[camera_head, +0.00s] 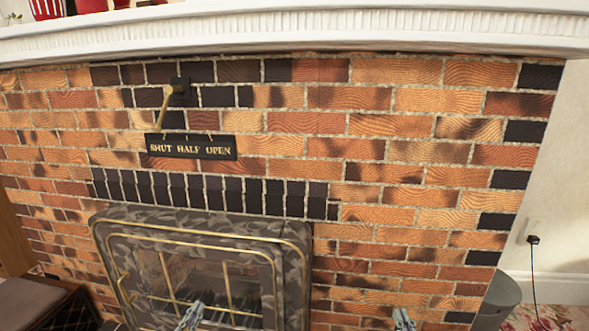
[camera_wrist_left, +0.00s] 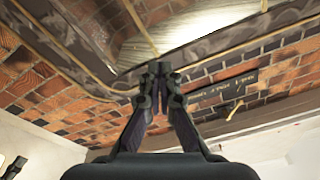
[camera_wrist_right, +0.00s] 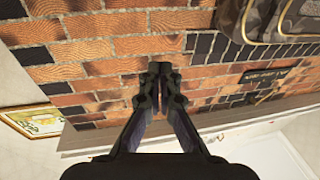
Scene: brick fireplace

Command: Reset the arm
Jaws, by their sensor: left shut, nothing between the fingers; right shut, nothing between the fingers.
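My left gripper (camera_head: 190,316) shows at the bottom edge of the head view, in front of the fireplace door (camera_head: 205,268). My right gripper (camera_head: 403,319) shows at the bottom edge, in front of the brick wall (camera_head: 400,205). In the left wrist view, the left gripper (camera_wrist_left: 161,72) has its fingertips together with nothing between them. In the right wrist view, the right gripper (camera_wrist_right: 160,70) is likewise shut and empty. Most of both arms is outside the head view.
A brass lever (camera_head: 163,107) stands above a black plate (camera_head: 190,146) reading SHUT HALF OPEN. A white mantel (camera_head: 300,32) runs across the top, with red-and-white items (camera_head: 47,9) on it. A grey bin (camera_head: 500,294) and wall socket with cord (camera_head: 533,239) are at right.

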